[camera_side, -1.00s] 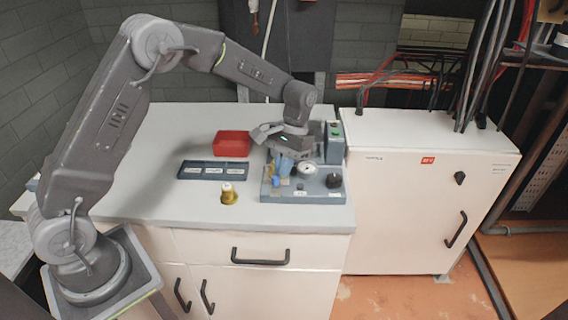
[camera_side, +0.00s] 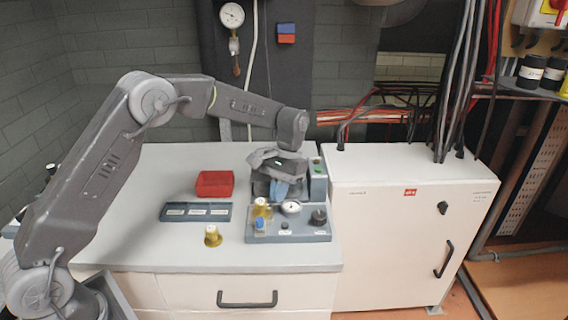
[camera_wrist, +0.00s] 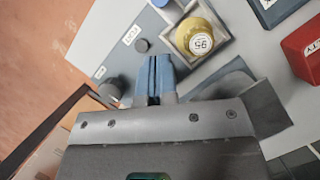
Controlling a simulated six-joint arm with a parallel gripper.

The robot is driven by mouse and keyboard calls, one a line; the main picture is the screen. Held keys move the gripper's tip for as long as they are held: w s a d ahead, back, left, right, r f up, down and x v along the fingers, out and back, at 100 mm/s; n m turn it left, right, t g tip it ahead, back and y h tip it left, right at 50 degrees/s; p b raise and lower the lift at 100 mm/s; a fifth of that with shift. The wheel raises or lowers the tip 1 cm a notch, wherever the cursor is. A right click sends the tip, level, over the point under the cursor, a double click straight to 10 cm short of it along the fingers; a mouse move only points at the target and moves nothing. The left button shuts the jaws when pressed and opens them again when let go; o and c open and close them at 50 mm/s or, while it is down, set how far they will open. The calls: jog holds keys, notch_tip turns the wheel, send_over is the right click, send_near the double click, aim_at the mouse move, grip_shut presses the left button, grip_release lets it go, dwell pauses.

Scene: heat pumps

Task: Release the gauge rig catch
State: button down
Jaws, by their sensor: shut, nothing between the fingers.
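The gauge rig (camera_side: 290,236) is a blue-grey base near the bench's front right. At its left end stands a yellow-brass fitting (camera_side: 262,207), with a small blue catch-like part (camera_side: 260,223) in front. I cannot tell this part's position. A white-faced gauge (camera_side: 291,207) and a black knob (camera_side: 319,216) are to the right. My gripper (camera_side: 279,189) is above and behind the rig, fingers down, shut and empty. In the wrist view, its blue fingertips (camera_wrist: 154,72) are together; the fitting, marked 95 (camera_wrist: 201,42), sits in a square holder beside them, apart.
A second brass fitting (camera_side: 212,236) stands on the bench left of the rig. A dark labelled tray (camera_side: 196,220) and a red bin (camera_side: 215,184) are behind it. A grey box with a green button (camera_side: 318,184) is close to my gripper's right. The bench's left part is clear.

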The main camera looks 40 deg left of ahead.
aim_at(260, 220)
jog(key=w+a+v, duration=0.1)
jog(key=v, duration=0.7)
jog(key=x, duration=1)
jog(key=shift+f, duration=0.15)
jog(key=shift+s+d, duration=0.15)
jog(key=shift+s, duration=0.9)
jog(key=shift+s+d, duration=0.15)
jog(key=shift+s, duration=0.8)
